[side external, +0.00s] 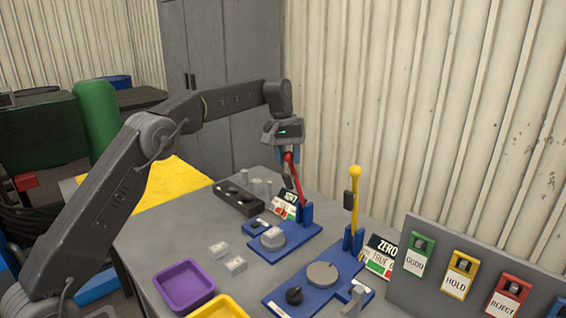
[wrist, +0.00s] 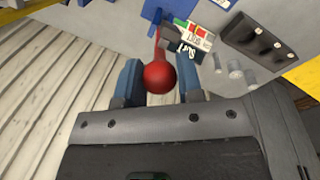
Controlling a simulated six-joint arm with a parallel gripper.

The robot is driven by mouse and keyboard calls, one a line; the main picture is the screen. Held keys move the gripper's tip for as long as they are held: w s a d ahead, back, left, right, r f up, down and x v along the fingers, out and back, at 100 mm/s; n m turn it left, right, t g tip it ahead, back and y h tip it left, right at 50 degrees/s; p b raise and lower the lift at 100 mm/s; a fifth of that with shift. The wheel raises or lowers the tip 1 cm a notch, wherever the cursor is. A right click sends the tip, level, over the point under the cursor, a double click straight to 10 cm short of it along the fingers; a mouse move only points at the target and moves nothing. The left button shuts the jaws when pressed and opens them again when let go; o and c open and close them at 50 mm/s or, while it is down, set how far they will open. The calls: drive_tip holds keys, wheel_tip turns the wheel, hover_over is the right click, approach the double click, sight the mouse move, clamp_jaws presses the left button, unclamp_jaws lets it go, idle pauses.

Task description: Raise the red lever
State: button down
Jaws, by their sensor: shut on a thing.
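The red lever (side external: 296,184) rises from a blue bracket on a blue base plate (side external: 262,243). It stands nearly upright, leaning slightly left toward its top in the side view. In the wrist view its round red knob (wrist: 160,77) sits between the two blue fingers. My gripper (side external: 288,156) is above the lever, pointing down, and is shut on the knob. The wrist view also shows my gripper (wrist: 159,82) with a finger on each side of the knob.
A yellow lever (side external: 354,205) stands upright to the right on another blue plate. A small sign (side external: 284,204) is beside the red lever. A black block (side external: 238,198) and grey cylinders are behind left. A purple tray (side external: 184,308) is in front. The corrugated wall (side external: 400,100) is close behind.

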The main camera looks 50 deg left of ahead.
drive_tip(key=shift+w+a+r, duration=0.1)
drive_tip(key=shift+w+r, duration=0.1)
drive_tip(key=shift+w, duration=0.3)
drive_tip(key=shift+w+a+r, duration=0.1)
drive_tip(key=shift+w+r, duration=0.05)
drive_tip(key=shift+w, duration=0.35)
drive_tip(key=shift+w+d+r, duration=0.1)
drive_tip(key=shift+r, duration=0.05)
drive_tip(key=c, duration=0.8)
unclamp_jaws()
drive_tip(key=shift+s+d, duration=0.1)
drive_tip(key=shift+s, duration=0.1)
